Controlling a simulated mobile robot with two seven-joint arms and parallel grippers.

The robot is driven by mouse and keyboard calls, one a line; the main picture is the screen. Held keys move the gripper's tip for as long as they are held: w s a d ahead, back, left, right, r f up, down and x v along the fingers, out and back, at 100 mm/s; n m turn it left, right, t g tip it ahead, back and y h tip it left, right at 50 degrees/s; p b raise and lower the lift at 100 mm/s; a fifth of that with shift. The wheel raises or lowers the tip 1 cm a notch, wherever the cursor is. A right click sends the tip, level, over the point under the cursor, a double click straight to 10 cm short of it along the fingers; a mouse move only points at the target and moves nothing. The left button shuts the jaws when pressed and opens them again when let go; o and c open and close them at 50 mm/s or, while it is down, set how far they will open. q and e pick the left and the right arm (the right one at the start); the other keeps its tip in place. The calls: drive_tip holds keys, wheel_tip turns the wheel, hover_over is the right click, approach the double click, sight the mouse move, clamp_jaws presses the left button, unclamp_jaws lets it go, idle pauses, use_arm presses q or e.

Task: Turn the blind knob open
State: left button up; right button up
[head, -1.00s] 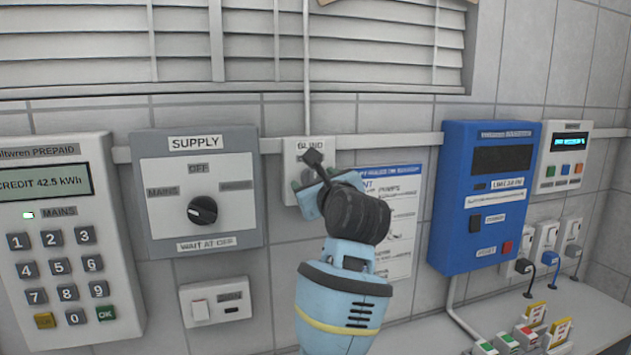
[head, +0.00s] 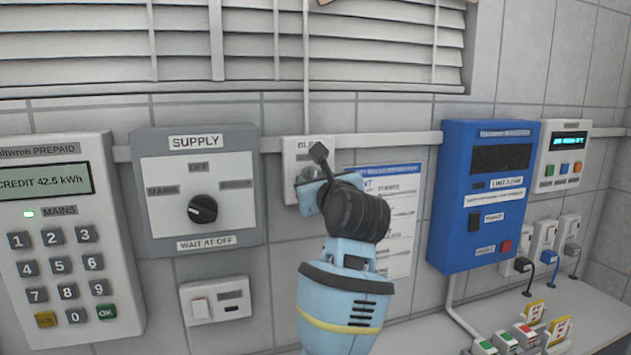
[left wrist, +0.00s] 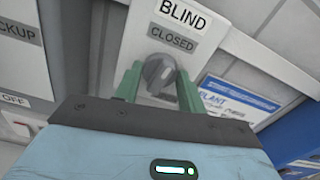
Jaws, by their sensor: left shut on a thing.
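The blind knob (left wrist: 158,75) is a grey round knob on a white wall plate (head: 293,150). In the left wrist view the plate carries a label BLIND (left wrist: 184,13) with a sign CLOSED (left wrist: 172,38) under it. My left gripper (left wrist: 154,84) is shut on the knob, with one green finger on each side of it. In the head view my left gripper (head: 303,182) covers the knob and much of the plate. The window blind (head: 380,45) hangs above, its slats showing. My right gripper is not in view.
A SUPPLY panel (head: 240,190) with a black dial and a keypad meter (head: 118,290) are on the left. A paper notice (head: 400,250) hangs close behind my left arm. A blue box (head: 455,200) is to the right. Small blocks (head: 505,340) stand on the counter below.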

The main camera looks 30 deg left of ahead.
use_arm(q)
drive_tip(key=m, duration=2.5)
drive_tip(key=shift+m, duration=0.4)
drive_tip(key=o, duration=1)
